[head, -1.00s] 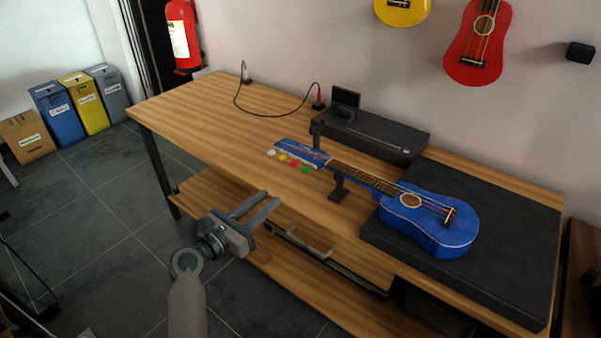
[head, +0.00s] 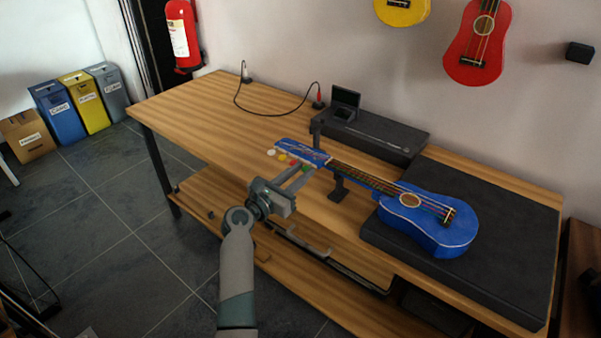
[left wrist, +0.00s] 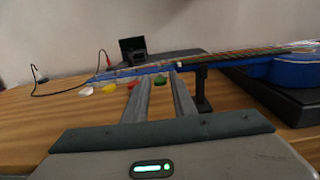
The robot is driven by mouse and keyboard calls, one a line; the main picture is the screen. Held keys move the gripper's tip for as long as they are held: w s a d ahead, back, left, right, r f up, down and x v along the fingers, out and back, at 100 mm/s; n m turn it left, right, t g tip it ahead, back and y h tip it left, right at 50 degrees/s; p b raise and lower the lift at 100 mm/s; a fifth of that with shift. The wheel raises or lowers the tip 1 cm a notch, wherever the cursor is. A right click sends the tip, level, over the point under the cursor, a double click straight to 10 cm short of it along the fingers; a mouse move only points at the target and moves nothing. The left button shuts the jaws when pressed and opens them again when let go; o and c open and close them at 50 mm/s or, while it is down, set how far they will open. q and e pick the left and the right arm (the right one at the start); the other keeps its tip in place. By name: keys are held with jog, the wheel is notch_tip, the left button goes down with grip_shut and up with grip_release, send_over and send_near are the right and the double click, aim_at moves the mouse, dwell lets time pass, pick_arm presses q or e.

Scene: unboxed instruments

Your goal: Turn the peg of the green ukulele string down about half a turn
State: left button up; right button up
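The blue ukulele (head: 425,222) lies with its body on a black mat and its neck toward the left. Its headstock (head: 300,150) has white (head: 271,152), yellow (head: 282,156), red (head: 293,162) and green (head: 306,168) pegs along its near side. My left gripper (head: 308,171) is open, its fingertips pointing at the green peg. In the left wrist view the green peg (left wrist: 160,80) shows in the gap between the two fingertips (left wrist: 160,77), and the red peg (left wrist: 131,84) is just left of the left finger. Contact with the green peg cannot be told. My right gripper is not in view.
A black stand (head: 339,189) holds the neck. A dark case with a small screen device (head: 345,103) stands behind the headstock. A cable (head: 240,98) lies at the back. The left part of the wooden table (head: 200,110) is clear.

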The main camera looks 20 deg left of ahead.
pick_arm(q)
grip_shut()
jog(key=shift+d+m, duration=0.1)
jog(key=shift+m, duration=0.3)
